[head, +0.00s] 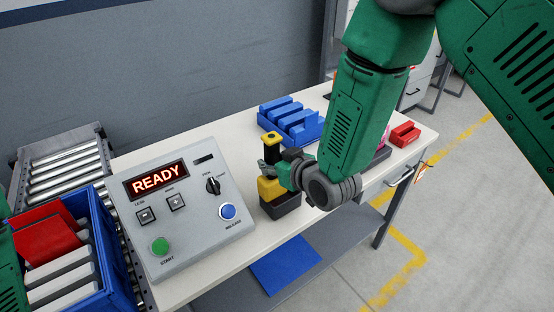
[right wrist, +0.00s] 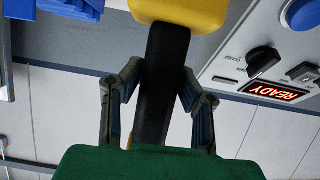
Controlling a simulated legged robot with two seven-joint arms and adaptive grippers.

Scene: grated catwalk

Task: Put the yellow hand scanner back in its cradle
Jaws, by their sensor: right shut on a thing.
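The yellow hand scanner (head: 270,188) stands roughly upright, with yellow at both ends and a black grip between. Its lower yellow part is at the dark cradle (head: 282,206) on the bench; I cannot tell whether it is seated or just above. My right gripper (head: 272,168) is shut on the black grip. In the right wrist view the fingers (right wrist: 160,100) flank the scanner's grip (right wrist: 165,60), with a yellow end (right wrist: 180,12) beyond. The cradle does not show there. My left gripper is out of view; only green arm parts show at the left edge.
A grey control box (head: 185,215) reading READY stands left of the cradle on the white bench (head: 225,140). A blue rack (head: 290,118) is behind. A red block (head: 404,134) sits at the right. A blue crate (head: 112,285) and roller conveyor (head: 65,150) are at left.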

